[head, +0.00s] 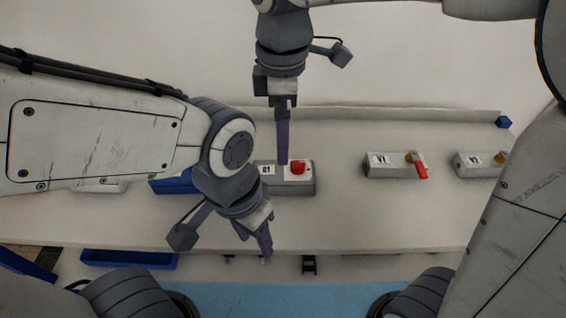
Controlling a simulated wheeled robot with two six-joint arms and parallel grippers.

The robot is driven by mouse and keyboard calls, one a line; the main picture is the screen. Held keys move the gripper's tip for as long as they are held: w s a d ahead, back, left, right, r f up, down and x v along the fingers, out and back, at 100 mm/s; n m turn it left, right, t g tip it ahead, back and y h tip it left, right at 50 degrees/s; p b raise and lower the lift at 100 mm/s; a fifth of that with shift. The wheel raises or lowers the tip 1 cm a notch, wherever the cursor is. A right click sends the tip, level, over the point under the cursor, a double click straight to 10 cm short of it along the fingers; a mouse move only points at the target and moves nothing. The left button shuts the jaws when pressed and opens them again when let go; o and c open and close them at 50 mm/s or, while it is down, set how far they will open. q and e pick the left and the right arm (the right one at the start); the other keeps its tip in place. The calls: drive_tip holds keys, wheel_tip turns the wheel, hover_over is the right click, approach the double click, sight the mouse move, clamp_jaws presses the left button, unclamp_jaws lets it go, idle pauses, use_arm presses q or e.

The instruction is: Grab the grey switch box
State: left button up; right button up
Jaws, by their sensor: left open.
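A grey switch box (306,188) labelled G1, with a red knob on top, sits on the pale bench; its left part is hidden behind my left arm. My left gripper (265,253) is in front of the box, toward the bench's near edge, pointing down and slightly right, open with nothing visible in it. My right gripper (283,160) comes down from the top of the view, its purple fingers ending at the box beside the red knob. I see those fingers edge-on, so their opening and any contact with the box cannot be told.
Right of it stand a grey box labelled V1 (385,171) with a red handle and another labelled V2 (467,172). A blue bin (172,187) is partly behind my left arm; a blue tray (130,258) lies lower left. Bench space between G1 and V1 is clear.

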sight(283, 170)
use_arm(q)
drive_tip(key=shift+w+f, duration=0.2)
drive_tip(key=shift+f, duration=0.2)
use_arm(e)
drive_tip(key=shift+w+f, duration=0.15)
drive_tip(key=shift+f, duration=0.45)
use_arm(q)
drive_tip(key=shift+r+p, duration=0.45)
drive_tip(key=shift+r, duration=0.1)
use_arm(e)
wheel_tip(283, 170, down, 5)
drive_tip(key=shift+d+r, duration=0.1)
use_arm(q)
drive_tip(key=shift+r, duration=0.25)
use_arm(e)
drive_tip(key=shift+f, duration=0.3)
use_arm(q)
drive_tip(key=shift+r+p, duration=0.7)
drive_tip(key=shift+p, duration=0.25)
use_arm(e)
wheel_tip(283, 170, down, 4)
drive_tip(key=shift+r, duration=0.15)
drive_tip(key=shift+f, duration=0.5)
drive_tip(key=shift+r, duration=0.1)
drive_tip(key=c, duration=1.6)
